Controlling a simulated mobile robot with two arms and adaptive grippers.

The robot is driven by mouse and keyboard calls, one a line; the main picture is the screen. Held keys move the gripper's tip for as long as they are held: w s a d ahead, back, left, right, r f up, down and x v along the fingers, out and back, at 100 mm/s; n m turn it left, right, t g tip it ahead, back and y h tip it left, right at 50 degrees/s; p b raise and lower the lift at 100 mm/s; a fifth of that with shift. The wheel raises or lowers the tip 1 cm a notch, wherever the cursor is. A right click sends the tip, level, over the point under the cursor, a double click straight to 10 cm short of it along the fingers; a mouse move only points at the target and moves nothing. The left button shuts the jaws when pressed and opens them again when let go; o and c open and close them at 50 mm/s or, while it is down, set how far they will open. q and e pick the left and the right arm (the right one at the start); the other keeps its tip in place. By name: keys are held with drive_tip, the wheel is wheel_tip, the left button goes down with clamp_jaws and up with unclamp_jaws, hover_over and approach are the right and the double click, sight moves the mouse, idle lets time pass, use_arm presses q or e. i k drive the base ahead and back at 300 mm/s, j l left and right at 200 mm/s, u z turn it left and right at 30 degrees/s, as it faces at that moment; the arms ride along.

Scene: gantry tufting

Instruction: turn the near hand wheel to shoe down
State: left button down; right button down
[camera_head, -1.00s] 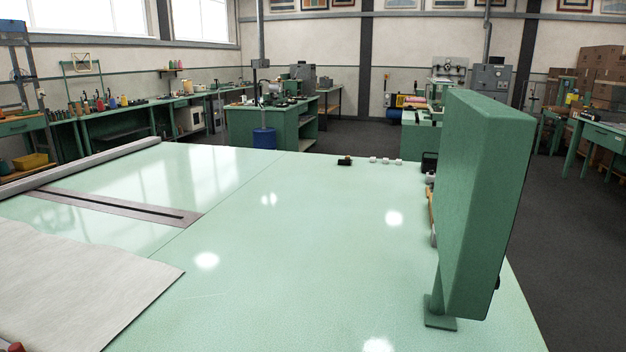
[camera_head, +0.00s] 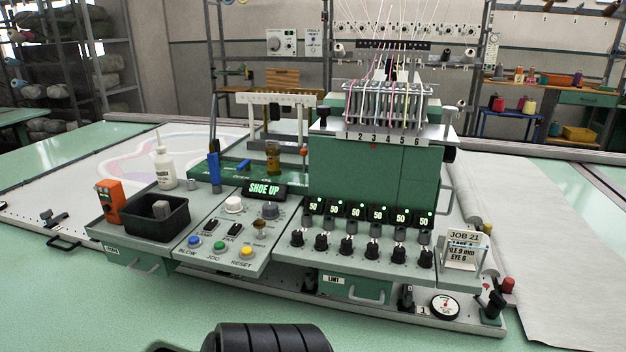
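A small display (camera_head: 264,189) on the grey control panel (camera_head: 222,262) reads "SHOE UP" in lit green letters. A black ribbed cylinder (camera_head: 270,338) shows at the bottom edge, cut off by the frame. I cannot tell whether it is the near hand wheel or a part of me. A round black knob (camera_head: 449,154) sits on the right side of the green tufting head (camera_head: 350,165). A white-faced dial (camera_head: 445,306) is at the front right of the machine. Neither of my grippers shows.
A black bin (camera_head: 152,219), an orange device (camera_head: 109,201) and a white bottle (camera_head: 164,166) stand at the left of the panel. A job card holder (camera_head: 463,252) stands at the right. The green table (camera_head: 90,300) in front is mostly clear.

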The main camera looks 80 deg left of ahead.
sight(450, 151)
drive_tip(key=j+u, duration=0.2)
drive_tip(key=u, duration=1.7)
